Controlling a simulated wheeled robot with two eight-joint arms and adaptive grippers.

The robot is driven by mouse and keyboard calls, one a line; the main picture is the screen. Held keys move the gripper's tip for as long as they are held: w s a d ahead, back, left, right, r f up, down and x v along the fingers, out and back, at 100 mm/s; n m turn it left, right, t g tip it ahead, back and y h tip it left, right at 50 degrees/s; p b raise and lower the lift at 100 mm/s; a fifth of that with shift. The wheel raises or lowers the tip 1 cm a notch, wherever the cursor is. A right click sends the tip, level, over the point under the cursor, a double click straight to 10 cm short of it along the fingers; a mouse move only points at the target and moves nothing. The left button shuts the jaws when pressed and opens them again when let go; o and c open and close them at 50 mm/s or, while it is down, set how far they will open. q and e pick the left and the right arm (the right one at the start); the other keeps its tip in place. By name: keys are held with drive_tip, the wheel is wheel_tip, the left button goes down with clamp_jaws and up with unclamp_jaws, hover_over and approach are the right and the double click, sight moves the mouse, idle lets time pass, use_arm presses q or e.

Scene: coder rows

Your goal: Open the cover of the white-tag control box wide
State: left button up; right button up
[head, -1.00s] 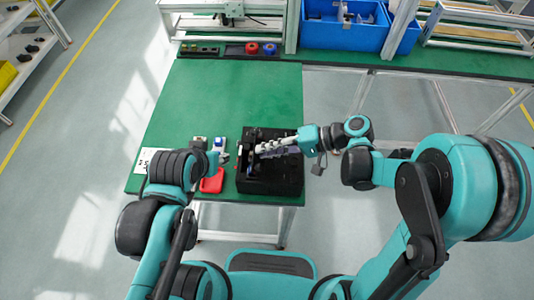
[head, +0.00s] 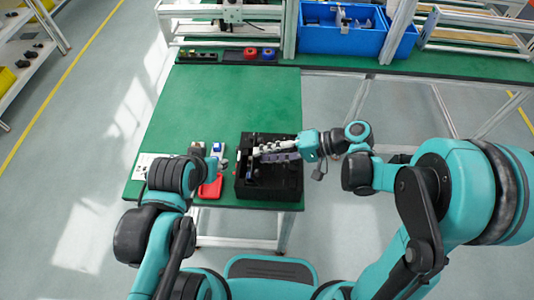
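On the green table stand a small box with a white top (head: 198,146) and one with a blue top (head: 217,149), close together. A red piece (head: 212,189) lies in front of them at the table's front edge. I cannot make out a white tag or an open cover. My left gripper (head: 210,167) is beside these pieces, its fingers mostly hidden by my arm. My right gripper (head: 262,150) reaches from the right over a black crate (head: 280,188). Its pale fingers are at the crate's upper part; their gap and any grip are too small to tell.
A white printed sheet (head: 145,162) lies at the table's left edge. Blue bins (head: 341,38) and a dark strip with red and blue round parts (head: 226,56) are at the back. The green table (head: 222,98) is clear behind the boxes.

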drive_tip(key=shift+v, duration=4)
drive_tip(key=shift+f, duration=0.1)
drive_tip(key=shift+s+f+t+h, duration=0.15)
drive_tip(key=shift+t+h, duration=0.15)
drive_tip(key=shift+h, duration=0.2)
drive_tip(key=s+d+t+h, duration=0.2)
drive_tip(key=d+t+h, duration=0.1)
drive_tip(key=d+h, duration=0.3)
drive_tip(key=s+d+t+h, duration=0.3)
drive_tip(key=d+h, duration=0.3)
drive_tip(key=d, duration=0.2)
drive_tip(key=shift+d+f+t, duration=0.2)
drive_tip(key=shift+f+t, duration=0.05)
drive_tip(key=shift+t, duration=0.25)
